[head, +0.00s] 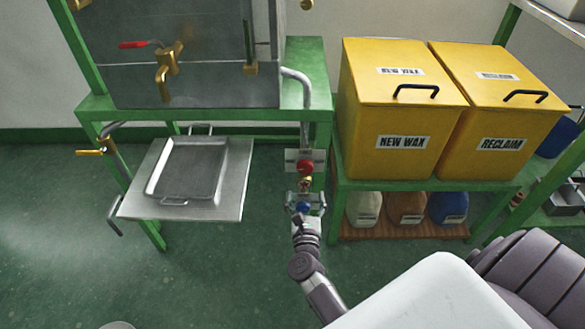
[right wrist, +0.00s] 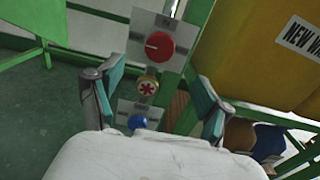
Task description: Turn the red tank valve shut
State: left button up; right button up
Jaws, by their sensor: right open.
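A round red knob (head: 306,166) with a pale pointer line sits on a light plate on the green post below the tank. It also shows in the right wrist view (right wrist: 160,45). Below it are a small brass valve with a red star-shaped handle (right wrist: 148,86) and a blue knob (right wrist: 137,122) on a second plate. My right gripper (head: 306,197) is open and empty, facing this column, with its fingers (right wrist: 157,88) spread to either side. In the head view it overlaps the blue knob; contact cannot be told. My left gripper is not in view.
The metal tank (head: 200,80) has a red-handled lever (head: 133,44) and a brass tap. A tray (head: 190,168) lies on a shelf at left. Yellow New Wax (head: 403,110) and Reclaim (head: 502,105) bins stand right of the post, with several containers below.

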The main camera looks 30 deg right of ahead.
jog(key=s+a+r+n+t+b, duration=0.2)
jog(key=s+a+r+n+t, duration=0.1)
jog(key=r+n, duration=0.6)
jog(key=s+a+r+n+t+b, duration=0.3)
jog(key=r+n+t, duration=0.3)
jog(key=r+n, duration=0.3)
notch_tip(320, 180, up, 3)
jog(key=shift+a+f, duration=0.1)
jog(key=shift+a, duration=0.75)
